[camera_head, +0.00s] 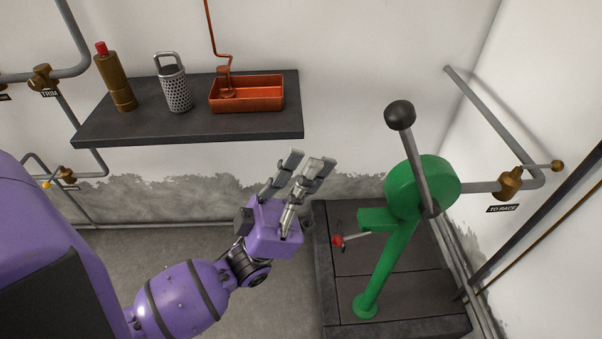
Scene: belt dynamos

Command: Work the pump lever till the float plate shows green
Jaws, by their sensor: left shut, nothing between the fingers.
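The pump is a green post with a round green head (441,184), standing on a dark base at the right. Its grey pump lever (415,160) rises from the head, leaning a little left, and ends in a black ball knob (400,114). A small red knob (338,241) sits on a short rod on the pump's left side. My left gripper (309,162) is shut and empty, left of the pump and apart from the lever, fingers pointing up and right. I cannot make out a float plate. My right gripper is not in view.
A dark wall shelf (190,136) holds a brass cylinder (116,82), a perforated metal canister (174,88) and an orange tray (270,93). A pipe with a brass valve (510,183) labelled "TO RACE" runs along the right wall. The dark base (344,300) has raised edges.

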